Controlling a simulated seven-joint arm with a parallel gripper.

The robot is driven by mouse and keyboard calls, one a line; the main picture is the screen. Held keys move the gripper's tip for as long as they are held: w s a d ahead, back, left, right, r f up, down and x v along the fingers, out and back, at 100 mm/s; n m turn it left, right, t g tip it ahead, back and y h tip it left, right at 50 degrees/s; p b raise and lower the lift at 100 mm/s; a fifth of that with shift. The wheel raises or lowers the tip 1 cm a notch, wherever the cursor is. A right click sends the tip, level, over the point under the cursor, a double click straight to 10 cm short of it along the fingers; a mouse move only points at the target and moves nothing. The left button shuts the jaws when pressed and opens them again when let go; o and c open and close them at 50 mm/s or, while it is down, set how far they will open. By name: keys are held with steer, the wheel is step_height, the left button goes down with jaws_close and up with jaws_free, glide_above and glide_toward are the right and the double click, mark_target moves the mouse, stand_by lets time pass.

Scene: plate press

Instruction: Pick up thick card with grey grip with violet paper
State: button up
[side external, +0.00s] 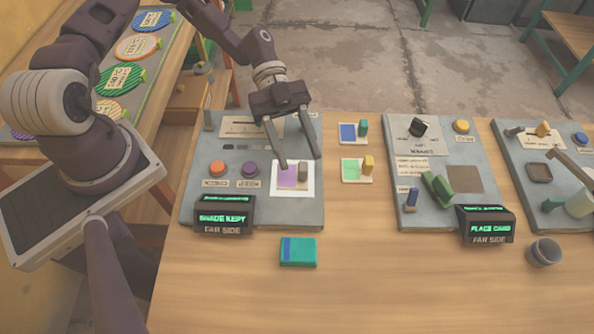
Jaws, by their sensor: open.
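The thick card with violet paper (287,175) lies on a white square at the right side of the left grey panel (250,217). Its grey grip (303,171) stands up at the card's right side. My gripper (301,162) is open, with its fingers pointing down over the card. The right fingertip is near the grey grip and the left fingertip is above the violet paper. I cannot tell whether either finger touches.
A blue card (347,132) and a green card (351,169) with a yellow grip lie just right. A display reading "SHADE KEPT" (223,217) stands in front. A teal block (298,252), a middle panel (398,215) and a grey cup (543,252) are nearby. The front table is mostly clear.

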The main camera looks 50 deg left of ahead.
mark_target(301, 162)
steer(key=x, duration=0.3)
jaws_close()
